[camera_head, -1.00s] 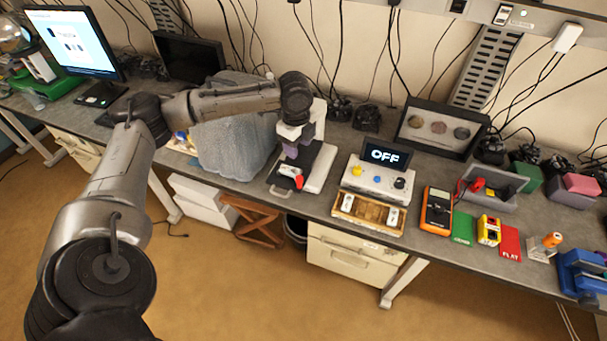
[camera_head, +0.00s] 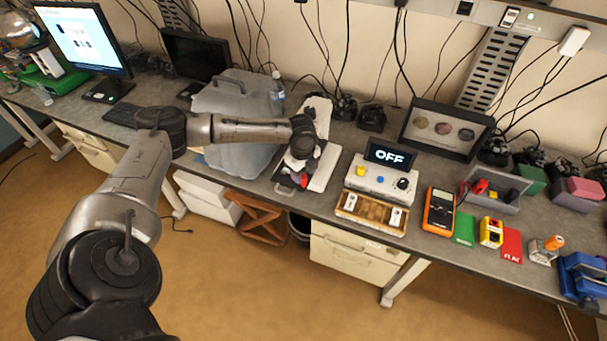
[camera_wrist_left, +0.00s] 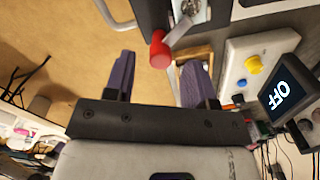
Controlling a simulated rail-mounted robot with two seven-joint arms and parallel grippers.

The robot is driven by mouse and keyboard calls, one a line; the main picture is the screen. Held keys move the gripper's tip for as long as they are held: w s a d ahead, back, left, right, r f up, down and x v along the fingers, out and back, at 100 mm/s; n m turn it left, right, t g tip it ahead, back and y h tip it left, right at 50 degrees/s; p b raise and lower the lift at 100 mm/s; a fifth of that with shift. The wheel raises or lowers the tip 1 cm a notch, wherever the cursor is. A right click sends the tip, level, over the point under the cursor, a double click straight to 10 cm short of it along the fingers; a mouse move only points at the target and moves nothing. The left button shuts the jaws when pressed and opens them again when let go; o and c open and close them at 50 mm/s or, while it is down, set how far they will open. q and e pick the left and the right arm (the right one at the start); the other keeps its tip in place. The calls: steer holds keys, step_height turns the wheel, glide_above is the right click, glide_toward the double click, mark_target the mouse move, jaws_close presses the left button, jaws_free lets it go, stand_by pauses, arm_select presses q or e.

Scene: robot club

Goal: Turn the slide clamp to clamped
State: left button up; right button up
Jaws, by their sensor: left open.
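The slide clamp is a dark and light device (camera_head: 322,168) on the bench, with a red-tipped lever. The red tip (camera_head: 304,181) shows just below my left wrist. In the left wrist view the red knob (camera_wrist_left: 160,50) sits on a metal arm (camera_wrist_left: 183,27) reaching to a pivot at the top. My left gripper (camera_head: 298,166) is over the device, mostly hidden by its own wrist in the head view. Its two purple fingers are apart, and the knob appears between and just beyond their tips; I cannot tell whether they touch. My right gripper is not in view.
A control box with an OFF display (camera_head: 388,155) and a wooden tray (camera_head: 371,213) stand right of the clamp. A grey translucent container (camera_head: 238,120) stands left behind my forearm. An orange multimeter (camera_head: 439,210) lies farther right.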

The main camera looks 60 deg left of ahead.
arm_select(q)
steer(key=shift+f, duration=1.05)
steer(key=shift+c, duration=1.4)
steer(key=c, duration=0.7)
steer(key=shift+o, duration=0.2)
steer(key=shift+r+p, duration=0.2)
steer(key=shift+p, duration=0.3)
steer(key=shift+o, duration=0.3)
steer(key=n+p, duration=0.2)
steer(key=shift+p, duration=0.4)
steer(key=shift+w+f+n, duration=0.1)
steer(key=shift+n, duration=0.2)
